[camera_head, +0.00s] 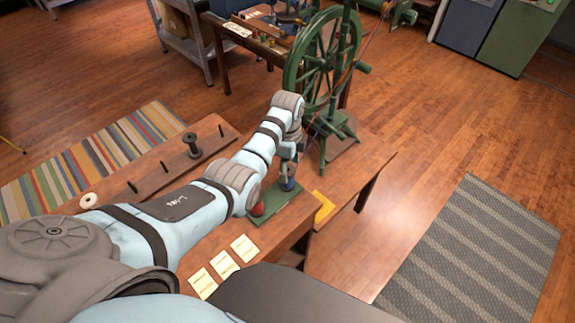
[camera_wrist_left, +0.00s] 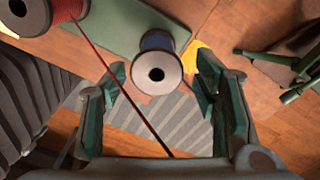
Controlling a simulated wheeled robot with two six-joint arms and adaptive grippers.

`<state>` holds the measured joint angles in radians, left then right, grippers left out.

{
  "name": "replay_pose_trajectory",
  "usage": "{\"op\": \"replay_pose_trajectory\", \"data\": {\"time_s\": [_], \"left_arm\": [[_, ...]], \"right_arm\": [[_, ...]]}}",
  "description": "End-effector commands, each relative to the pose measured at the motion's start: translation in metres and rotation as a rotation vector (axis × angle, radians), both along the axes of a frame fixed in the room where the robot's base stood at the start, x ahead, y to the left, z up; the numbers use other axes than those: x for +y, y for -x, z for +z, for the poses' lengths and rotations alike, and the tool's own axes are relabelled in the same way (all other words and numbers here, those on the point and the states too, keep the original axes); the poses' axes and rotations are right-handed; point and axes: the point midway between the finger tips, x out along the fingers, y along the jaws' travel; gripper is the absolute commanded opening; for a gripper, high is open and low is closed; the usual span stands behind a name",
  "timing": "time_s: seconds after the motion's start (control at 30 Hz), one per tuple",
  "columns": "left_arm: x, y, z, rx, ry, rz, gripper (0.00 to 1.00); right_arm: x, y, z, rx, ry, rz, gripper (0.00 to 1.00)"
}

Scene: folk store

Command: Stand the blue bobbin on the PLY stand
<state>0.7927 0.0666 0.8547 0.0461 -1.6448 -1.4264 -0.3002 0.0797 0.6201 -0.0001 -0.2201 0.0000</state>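The blue bobbin (camera_head: 289,185) is upright at the far end of the green stand (camera_head: 263,221), just below my left gripper (camera_head: 289,166). In the left wrist view the blue bobbin (camera_wrist_left: 157,66) shows its pale end and dark centre hole, between the open fingers (camera_wrist_left: 160,78), with a gap on both sides. I cannot tell whether it sits on a peg, and I can read no PLY label. A red bobbin (camera_head: 257,209) stands at the near end of the stand; it also shows in the left wrist view (camera_wrist_left: 66,8). My right gripper is not in view.
A green spinning wheel (camera_head: 322,62) stands just beyond my gripper. A red thread (camera_wrist_left: 118,82) crosses the left wrist view from the red bobbin. Pale cards (camera_head: 224,264) and a yellow piece (camera_head: 324,207) lie nearby. A peg rack (camera_head: 155,172) holds a dark bobbin (camera_head: 191,145).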

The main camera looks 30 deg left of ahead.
Motion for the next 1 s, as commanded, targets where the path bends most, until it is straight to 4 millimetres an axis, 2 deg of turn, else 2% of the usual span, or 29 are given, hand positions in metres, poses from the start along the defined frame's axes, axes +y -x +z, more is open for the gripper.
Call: {"op": "replay_pose_trajectory", "data": {"time_s": [0.33, 0.43, 0.6, 0.7, 1.0], "left_arm": [[0.000, 0.000, 0.003, 0.000, 0.000, 0.000, 0.62], [0.000, -0.001, 0.019, -0.003, 0.000, 0.000, 0.62], [0.000, -0.001, 0.056, -0.002, 0.001, 0.000, 0.62], [0.000, -0.001, 0.071, -0.001, 0.000, 0.000, 0.62], [0.000, 0.000, 0.075, 0.002, 0.000, 0.000, 0.62]], "right_arm": [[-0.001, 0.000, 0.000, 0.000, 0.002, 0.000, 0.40], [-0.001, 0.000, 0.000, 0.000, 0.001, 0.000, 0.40], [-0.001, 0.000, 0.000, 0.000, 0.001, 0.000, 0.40], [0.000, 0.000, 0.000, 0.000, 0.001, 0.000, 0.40], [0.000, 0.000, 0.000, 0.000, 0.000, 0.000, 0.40]]}}
